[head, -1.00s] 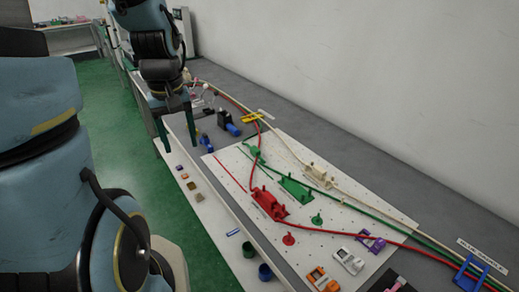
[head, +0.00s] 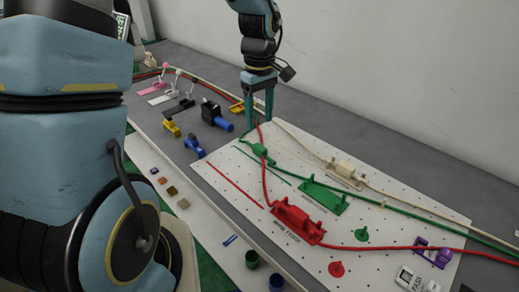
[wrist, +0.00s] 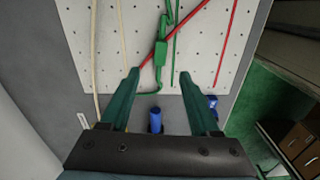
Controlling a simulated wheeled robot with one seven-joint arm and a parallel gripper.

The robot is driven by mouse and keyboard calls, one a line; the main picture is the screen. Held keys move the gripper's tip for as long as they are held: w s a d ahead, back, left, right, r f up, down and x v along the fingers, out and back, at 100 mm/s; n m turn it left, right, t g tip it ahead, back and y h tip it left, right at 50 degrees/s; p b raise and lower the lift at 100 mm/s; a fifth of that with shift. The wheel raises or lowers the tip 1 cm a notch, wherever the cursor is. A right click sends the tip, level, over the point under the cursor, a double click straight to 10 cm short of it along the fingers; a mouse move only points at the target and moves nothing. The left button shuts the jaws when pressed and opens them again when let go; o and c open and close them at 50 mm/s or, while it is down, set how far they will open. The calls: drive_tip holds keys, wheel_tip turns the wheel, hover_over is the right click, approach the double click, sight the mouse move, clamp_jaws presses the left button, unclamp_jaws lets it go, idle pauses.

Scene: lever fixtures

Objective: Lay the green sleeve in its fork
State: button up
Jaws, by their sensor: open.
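The green sleeve (head: 258,150) is a small block on the green cable, near the far left corner of the white pegboard. In the wrist view the green sleeve (wrist: 160,52) lies just beyond the fingertips, between their lines. The green fork (head: 324,197) stands on the board to the right of the sleeve, with upright prongs. The sleeve is apart from it. My gripper (head: 258,116) points down with green fingers, at the board's far left edge close to the sleeve. In the wrist view my gripper (wrist: 158,73) is open with nothing between its fingers.
A red fixture (head: 296,224) with the red cable stands in front of the green fork. A cream fixture (head: 344,174) stands behind it. The red cable crosses close to the sleeve in the wrist view. Blue and black fixtures (head: 213,114) stand left of the board. A wall runs behind.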

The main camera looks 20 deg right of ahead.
sight(260, 147)
drive_tip(key=shift+s+f+p, duration=0.15)
drive_tip(key=shift+f+p, duration=0.75)
drive_tip(key=shift+f, duration=3.5)
clamp_jaws()
